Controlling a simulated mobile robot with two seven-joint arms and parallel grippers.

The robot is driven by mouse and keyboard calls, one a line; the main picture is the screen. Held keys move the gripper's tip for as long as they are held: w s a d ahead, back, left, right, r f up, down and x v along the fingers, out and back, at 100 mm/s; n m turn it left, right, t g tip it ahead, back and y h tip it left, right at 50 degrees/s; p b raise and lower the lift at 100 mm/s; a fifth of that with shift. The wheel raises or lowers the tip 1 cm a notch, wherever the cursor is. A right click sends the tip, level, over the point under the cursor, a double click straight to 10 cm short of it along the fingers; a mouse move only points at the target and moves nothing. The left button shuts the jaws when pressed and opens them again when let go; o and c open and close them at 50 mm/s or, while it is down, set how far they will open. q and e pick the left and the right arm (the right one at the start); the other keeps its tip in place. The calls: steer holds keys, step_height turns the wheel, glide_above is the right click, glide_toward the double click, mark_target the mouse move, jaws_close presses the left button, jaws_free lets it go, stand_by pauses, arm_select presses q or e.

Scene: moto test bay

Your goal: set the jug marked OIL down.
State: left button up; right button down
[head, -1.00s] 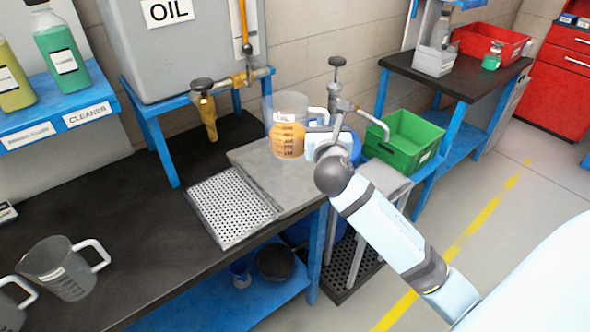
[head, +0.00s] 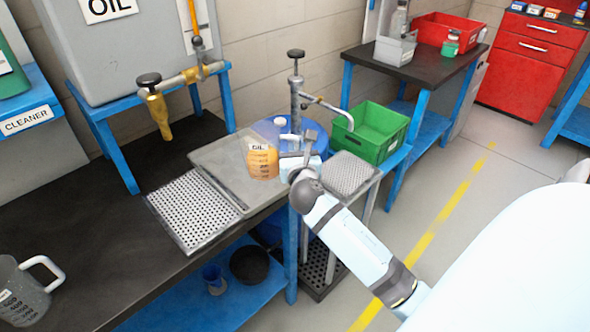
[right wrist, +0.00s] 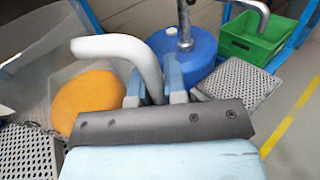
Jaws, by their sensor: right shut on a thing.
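The jug marked OIL (head: 261,163) is clear, with amber liquid in its lower part. In the head view it is upright at the right side of the grey plate (head: 217,163) on the bench; I cannot tell if its base touches the plate. My right gripper (head: 293,163) is at the jug's right side, shut on its handle. In the right wrist view the pale handle (right wrist: 150,72) runs between the fingers (right wrist: 154,88), and the orange liquid (right wrist: 92,100) shows to the left. The jug's base is hidden there. My left gripper is not in view.
A perforated drip tray (head: 194,212) lies left of the plate. A blue drum (head: 338,133) with a hand pump (head: 296,85) stands behind the gripper. A green crate (head: 372,135) is to the right. A grey jug (head: 22,292) stands front left. The black bench (head: 110,215) has clear room.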

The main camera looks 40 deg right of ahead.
steer(key=shift+f, duration=0.95)
step_height(320, 180, down, 3)
steer(key=shift+f+b, duration=0.2)
steer(key=shift+b, duration=0.55)
steer(key=shift+f, duration=0.1)
steer(key=c, duration=1.2)
jaws_free()
steer(key=shift+o, duration=0.2)
